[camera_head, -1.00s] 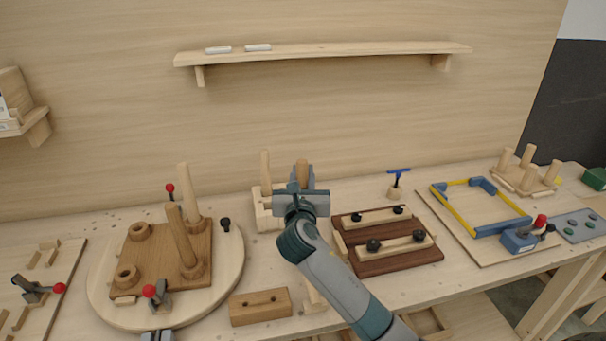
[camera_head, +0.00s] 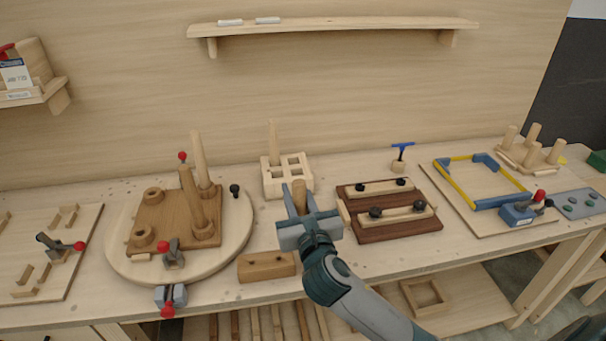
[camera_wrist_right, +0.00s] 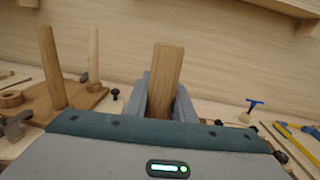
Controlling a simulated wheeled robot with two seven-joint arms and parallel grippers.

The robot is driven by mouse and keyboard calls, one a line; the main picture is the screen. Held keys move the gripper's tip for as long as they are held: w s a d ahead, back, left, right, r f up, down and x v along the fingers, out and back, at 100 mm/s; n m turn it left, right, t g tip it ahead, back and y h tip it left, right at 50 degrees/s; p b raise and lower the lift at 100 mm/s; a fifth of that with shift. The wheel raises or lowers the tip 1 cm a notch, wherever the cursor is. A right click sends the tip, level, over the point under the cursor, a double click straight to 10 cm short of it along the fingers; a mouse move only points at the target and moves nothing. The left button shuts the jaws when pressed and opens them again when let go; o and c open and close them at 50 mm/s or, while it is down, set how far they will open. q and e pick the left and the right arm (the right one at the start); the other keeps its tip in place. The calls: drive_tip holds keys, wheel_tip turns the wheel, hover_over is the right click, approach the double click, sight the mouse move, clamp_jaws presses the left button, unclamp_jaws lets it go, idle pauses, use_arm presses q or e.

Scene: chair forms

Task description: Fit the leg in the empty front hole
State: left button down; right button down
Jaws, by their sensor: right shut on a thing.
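My right gripper (camera_head: 308,222) is shut on a wooden leg (camera_head: 299,196). It holds the leg upright in front of the pale leg rack. The leg's top also shows between the jaws in the right wrist view (camera_wrist_right: 164,78); its lower end is hidden. The brown seat board (camera_head: 173,221) lies to the left on a round pale disc. My left gripper is out of view.
The rack (camera_head: 272,184) holds one more leg at the back. A red-knobbed clamp (camera_head: 173,258) stands at the board's front edge. A wooden block (camera_head: 266,266) lies between disc and gripper. A dark brown jig (camera_head: 385,212) is close on the right.

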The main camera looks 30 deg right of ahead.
drive_tip(key=s+a+f+n+y+b, duration=0.2)
drive_tip(key=s+a+f+y+b, duration=0.1)
drive_tip(key=s+a+f+b, duration=0.2)
wheel_tip(320, 180, down, 2)
drive_tip(key=shift+s+a+f+b, duration=0.2)
drive_tip(key=shift+s+b, duration=0.65)
drive_tip(key=shift+s, duration=0.2)
drive_tip(key=shift+s+r, duration=0.1)
